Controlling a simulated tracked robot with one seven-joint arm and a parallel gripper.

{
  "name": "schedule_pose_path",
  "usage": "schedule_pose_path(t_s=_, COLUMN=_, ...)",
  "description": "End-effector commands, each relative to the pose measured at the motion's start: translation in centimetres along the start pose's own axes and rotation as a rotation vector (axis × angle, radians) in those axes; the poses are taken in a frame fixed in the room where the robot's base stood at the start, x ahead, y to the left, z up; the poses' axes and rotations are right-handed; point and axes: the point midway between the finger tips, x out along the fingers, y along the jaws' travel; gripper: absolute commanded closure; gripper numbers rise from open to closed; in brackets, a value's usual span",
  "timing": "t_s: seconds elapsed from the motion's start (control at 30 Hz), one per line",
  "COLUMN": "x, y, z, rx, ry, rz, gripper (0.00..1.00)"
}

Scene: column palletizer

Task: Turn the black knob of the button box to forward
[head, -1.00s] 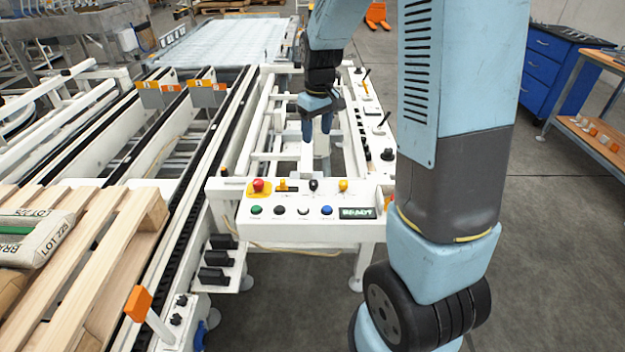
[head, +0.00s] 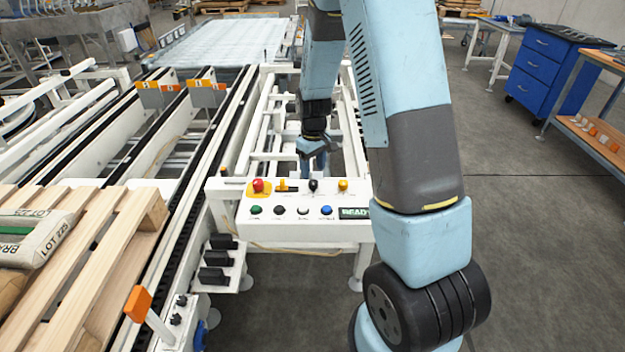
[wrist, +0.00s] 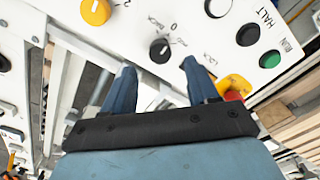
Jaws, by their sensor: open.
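The white button box (head: 262,232) stands in the middle of the head view. Its black knob (head: 314,186) sits in the upper row, between a yellow slide handle (head: 282,185) and a yellow knob (head: 343,185). My gripper (head: 313,168) is open and just behind the box in the head view, close to the black knob. In the wrist view the black knob (wrist: 160,49) lies just ahead of and between my open fingertips (wrist: 160,68), apparently untouched. A small white mark shows on it, beside BACK and 0 labels. The forward label is not readable.
A red stop button (head: 258,186) sits on the box's left. Green, black, white and blue buttons (head: 326,210) line the front row beside a READY display (head: 354,213). White conveyor rails lie behind. A pallet (head: 110,250) with bags stands left; open floor lies right.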

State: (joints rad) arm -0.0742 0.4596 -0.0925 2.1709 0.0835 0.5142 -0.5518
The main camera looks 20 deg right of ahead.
Motion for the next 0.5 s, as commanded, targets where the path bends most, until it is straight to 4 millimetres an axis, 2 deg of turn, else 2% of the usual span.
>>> schedule_pose_path(t_s=0.03, x=1.0, y=0.0, z=0.1, rx=0.000, ry=-0.004, rz=-0.002, gripper=0.41)
schedule_pose_path(t_s=0.2, x=3.3, y=0.0, z=0.1, rx=0.000, ry=-0.003, rz=-0.001, gripper=0.41)
schedule_pose_path(t_s=0.5, x=5.2, y=0.0, z=0.0, rx=0.000, ry=0.000, rz=0.000, gripper=0.41)
